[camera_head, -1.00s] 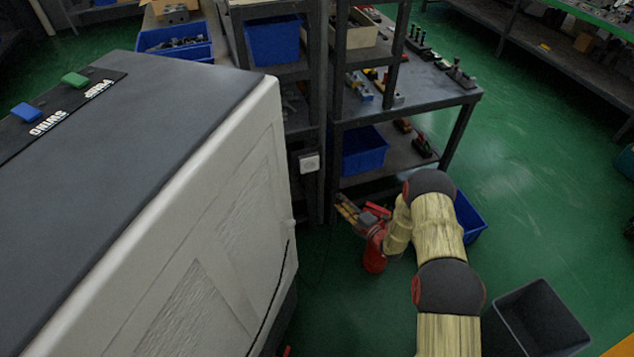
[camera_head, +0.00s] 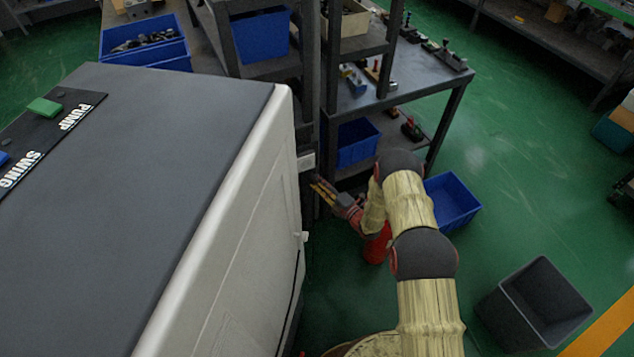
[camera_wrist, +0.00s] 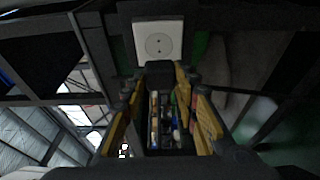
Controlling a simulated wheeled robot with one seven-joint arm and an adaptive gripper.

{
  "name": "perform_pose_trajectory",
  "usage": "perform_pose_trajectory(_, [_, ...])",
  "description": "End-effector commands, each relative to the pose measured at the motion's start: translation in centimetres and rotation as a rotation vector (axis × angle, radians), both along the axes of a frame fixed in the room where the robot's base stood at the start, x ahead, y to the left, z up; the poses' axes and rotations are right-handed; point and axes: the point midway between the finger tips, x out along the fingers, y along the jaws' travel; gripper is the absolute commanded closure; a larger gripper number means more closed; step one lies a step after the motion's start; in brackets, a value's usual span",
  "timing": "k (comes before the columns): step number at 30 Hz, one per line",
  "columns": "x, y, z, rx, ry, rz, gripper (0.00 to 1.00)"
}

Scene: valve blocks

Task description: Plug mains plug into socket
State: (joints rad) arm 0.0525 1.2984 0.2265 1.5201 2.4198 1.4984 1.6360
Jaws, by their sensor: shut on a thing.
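The socket is a white square plate with a round recess and two holes, at the top middle of the wrist view (camera_wrist: 158,42). In the head view its white edge (camera_head: 305,162) shows on the shelf post beside the machine. My gripper (camera_wrist: 160,88) has its yellow fingers shut on a dark mains plug (camera_wrist: 160,72). The plug overlaps the lower edge of the socket plate in the wrist view, with the socket holes visible above it. I cannot tell whether they touch. In the head view my gripper (camera_head: 323,190) is just below and right of the socket; the plug is not distinct there.
A large white and grey machine (camera_head: 230,220) stands close on the left. Dark shelving (camera_head: 400,100) with blue bins is behind the gripper. A blue bin (camera_head: 453,200) and a dark bin (camera_head: 535,305) stand on the green floor at right.

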Motion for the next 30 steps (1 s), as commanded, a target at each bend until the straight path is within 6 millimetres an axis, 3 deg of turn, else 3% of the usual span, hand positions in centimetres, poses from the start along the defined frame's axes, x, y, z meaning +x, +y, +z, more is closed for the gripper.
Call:
perform_pose_trajectory(11, [0.9,0.4,-0.1,0.0,-0.001,0.001,0.93])
perform_pose_trajectory(30, [5.2,2.2,0.0,0.0,0.0,0.001,0.93])
